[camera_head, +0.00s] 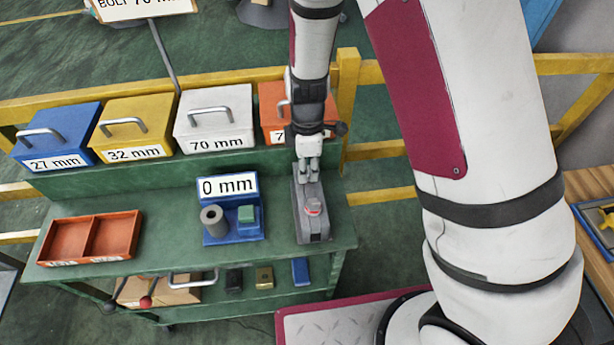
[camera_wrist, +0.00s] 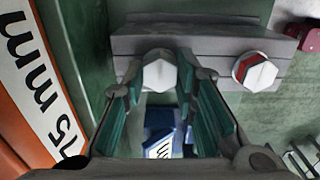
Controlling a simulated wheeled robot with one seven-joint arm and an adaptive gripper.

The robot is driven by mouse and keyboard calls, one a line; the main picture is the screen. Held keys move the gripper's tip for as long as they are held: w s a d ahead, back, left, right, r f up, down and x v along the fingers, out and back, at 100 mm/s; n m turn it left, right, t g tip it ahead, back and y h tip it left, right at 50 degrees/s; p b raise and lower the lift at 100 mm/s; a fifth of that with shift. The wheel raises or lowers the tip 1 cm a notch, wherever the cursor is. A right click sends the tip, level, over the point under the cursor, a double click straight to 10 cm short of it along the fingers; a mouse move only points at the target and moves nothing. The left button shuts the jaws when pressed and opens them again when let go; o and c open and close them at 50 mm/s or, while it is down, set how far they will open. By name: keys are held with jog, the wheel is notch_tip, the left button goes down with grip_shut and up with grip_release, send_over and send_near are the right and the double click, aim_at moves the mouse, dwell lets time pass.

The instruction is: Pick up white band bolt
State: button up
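A bolt with a pale hex head (camera_wrist: 158,76) stands in a grey metal block (camera_wrist: 215,45), between my fingertips in the wrist view; no coloured band shows on it. A second bolt (camera_wrist: 260,74) with a red band stands in the same block to the right. In the head view the grey block (camera_head: 314,228) sits at the right end of the green bench, with the red-banded bolt (camera_head: 313,208) on top. My gripper (camera_head: 308,178) points down over the block's far end and hides the other bolt there. The gripper (camera_wrist: 160,84) is open around the pale bolt; firm contact is not clear.
Blue (camera_head: 57,137), yellow (camera_head: 132,126), white (camera_head: 213,119) and orange (camera_head: 274,112) bins line the back of the bench. A blue fixture (camera_head: 233,236) stands left of the block. An orange two-compartment tray (camera_head: 92,238) lies at the left.

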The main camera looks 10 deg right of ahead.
grip_shut()
